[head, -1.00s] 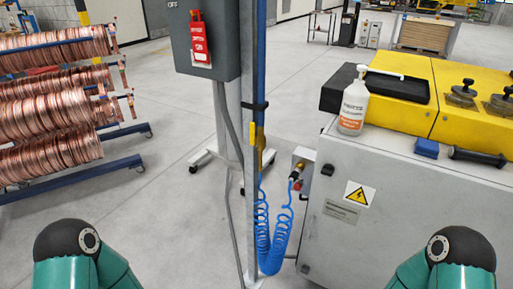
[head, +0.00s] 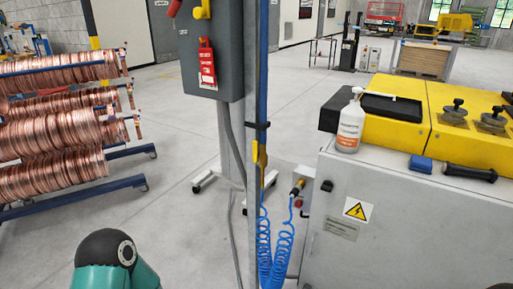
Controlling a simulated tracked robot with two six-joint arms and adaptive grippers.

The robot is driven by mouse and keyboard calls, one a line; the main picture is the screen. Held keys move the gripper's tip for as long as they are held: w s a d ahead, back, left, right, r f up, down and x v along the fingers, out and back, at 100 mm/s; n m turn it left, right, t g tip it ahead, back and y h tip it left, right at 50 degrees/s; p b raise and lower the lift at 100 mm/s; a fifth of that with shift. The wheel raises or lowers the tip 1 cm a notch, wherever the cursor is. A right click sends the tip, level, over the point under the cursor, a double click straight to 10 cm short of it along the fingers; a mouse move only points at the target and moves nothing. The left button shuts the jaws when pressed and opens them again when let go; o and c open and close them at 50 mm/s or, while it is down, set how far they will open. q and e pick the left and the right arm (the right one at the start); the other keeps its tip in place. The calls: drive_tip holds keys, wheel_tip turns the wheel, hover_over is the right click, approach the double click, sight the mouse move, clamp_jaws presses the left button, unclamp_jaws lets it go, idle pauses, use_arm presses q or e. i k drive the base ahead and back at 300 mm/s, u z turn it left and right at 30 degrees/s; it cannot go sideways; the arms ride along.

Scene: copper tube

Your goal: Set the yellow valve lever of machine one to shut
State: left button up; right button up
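A small yellow valve lever (head: 270,179) shows on the blue pipe (head: 263,90) that runs down a grey post, below a black clamp. It is small and partly beside the post, so I cannot tell its exact angle. Blue coiled hoses (head: 274,250) hang below.
A grey box (head: 213,50) with a red tag (head: 207,64) hangs on the post. A grey machine (head: 410,220) with a yellow top stands right, carrying a white spray bottle (head: 351,122). A rack of copper coils (head: 60,130) stands left. Open floor (head: 180,220) lies between.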

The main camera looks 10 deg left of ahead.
sight(254, 142)
drive_tip(key=z, duration=0.05)
drive_tip(key=i, duration=1)
drive_tip(key=u, duration=0.05)
